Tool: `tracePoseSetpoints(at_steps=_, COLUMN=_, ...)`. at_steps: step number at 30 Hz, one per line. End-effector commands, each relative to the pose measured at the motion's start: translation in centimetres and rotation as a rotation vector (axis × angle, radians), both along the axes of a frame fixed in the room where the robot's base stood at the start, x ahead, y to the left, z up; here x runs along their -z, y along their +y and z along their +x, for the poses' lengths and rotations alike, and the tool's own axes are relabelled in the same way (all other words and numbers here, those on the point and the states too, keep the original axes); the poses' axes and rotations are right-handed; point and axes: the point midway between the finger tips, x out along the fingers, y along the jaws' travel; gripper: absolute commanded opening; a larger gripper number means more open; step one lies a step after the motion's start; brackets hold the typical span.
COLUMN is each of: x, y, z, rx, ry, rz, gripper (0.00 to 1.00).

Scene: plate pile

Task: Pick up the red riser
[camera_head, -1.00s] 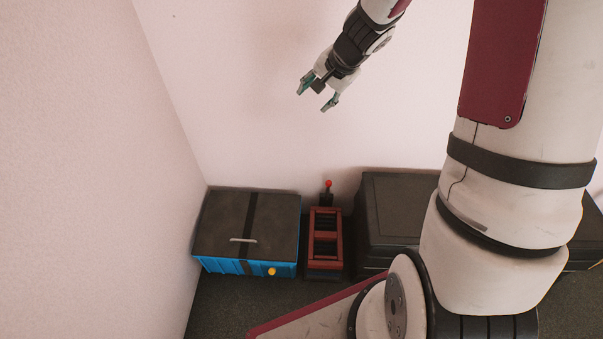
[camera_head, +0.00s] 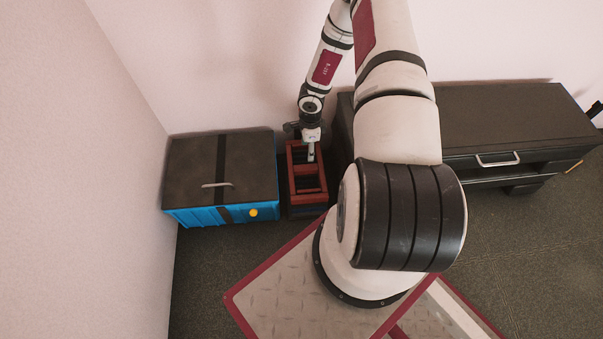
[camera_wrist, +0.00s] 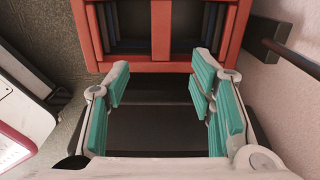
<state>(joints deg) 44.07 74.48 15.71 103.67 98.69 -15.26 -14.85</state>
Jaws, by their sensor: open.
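The red riser (camera_head: 293,172) is a red open frame with crossbars and dark gaps. Nothing is held. In the head view, my gripper comes down over the far part of the riser and is small there; contact cannot be told.
A blue box (camera_head: 190,216) with a dark lid and yellow knob stands close on the left. A dark cabinet (camera_head: 500,115) with a drawer handle stands on the right. The pale wall is close behind. Grey floor (camera_head: 535,240) is open at the front right.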

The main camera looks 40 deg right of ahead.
Motion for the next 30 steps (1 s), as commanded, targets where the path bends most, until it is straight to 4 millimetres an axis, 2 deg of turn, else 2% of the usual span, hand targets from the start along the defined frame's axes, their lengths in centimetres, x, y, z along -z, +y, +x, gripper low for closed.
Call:
tracePoseSetpoints(at_steps=12, x=7.1, y=0.1, z=-0.1, rx=0.003, ry=0.004, rz=0.0, gripper=0.5)
tracePoseSetpoints(at_steps=15, x=8.1, y=0.0, z=0.0, rx=0.003, ry=0.003, rz=-0.001, gripper=0.5)
tracePoseSetpoints(at_steps=23, x=9.1, y=0.2, z=0.2, rx=0.002, ry=0.001, rz=0.0, gripper=0.5)
tracePoseSetpoints(at_steps=30, x=11.9, y=0.8, z=0.8, rx=0.001, ry=0.001, rz=0.0, gripper=0.5)
